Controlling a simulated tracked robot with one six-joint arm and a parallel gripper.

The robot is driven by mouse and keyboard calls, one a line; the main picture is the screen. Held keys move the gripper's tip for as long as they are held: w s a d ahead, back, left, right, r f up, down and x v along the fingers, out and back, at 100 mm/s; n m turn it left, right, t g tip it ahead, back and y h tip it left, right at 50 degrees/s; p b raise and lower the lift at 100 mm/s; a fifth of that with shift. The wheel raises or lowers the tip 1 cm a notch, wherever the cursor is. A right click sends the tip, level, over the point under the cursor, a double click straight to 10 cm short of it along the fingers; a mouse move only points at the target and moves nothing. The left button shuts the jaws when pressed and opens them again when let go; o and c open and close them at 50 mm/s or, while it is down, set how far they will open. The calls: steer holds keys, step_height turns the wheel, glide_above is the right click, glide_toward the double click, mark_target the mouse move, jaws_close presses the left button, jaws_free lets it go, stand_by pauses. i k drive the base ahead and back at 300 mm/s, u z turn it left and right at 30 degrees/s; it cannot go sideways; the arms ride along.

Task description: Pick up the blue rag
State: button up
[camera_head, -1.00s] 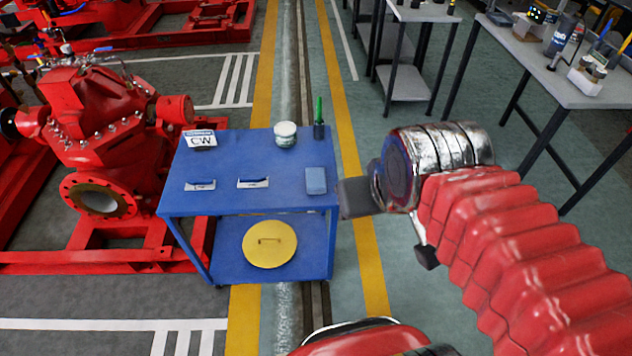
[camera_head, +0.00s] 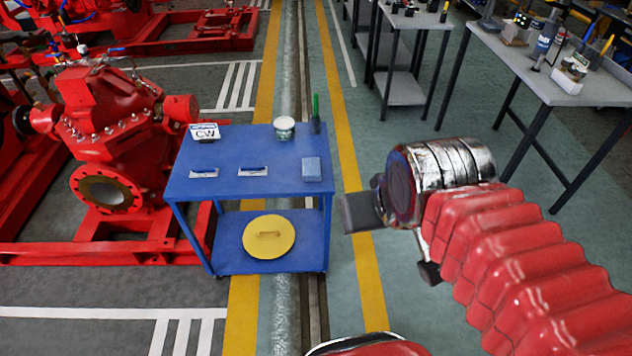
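The blue rag (camera_head: 312,169) lies as a small light-blue folded block near the right edge of the blue cart's top shelf (camera_head: 250,182). My gripper (camera_head: 392,240) is to the right of the cart, in front of the silver end of my arm, apart from the rag. Its two dark fingers show spread apart, one toward the left and one lower down, with nothing seen between them.
The top shelf also holds a CW sign (camera_head: 205,132), a white jar (camera_head: 284,128), a green-handled brush (camera_head: 316,113) and two small blue-and-white items. A yellow disc (camera_head: 268,240) lies on the lower shelf. A red pump (camera_head: 105,130) stands left; grey tables (camera_head: 560,75) stand right.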

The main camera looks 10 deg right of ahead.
mark_target(311, 166)
steer(key=k, duration=0.95)
steer(key=z, duration=0.1)
steer(key=i, duration=1.3)
steer(key=u, duration=0.85)
steer(key=i, duration=0.75)
steer(key=u, duration=0.6)
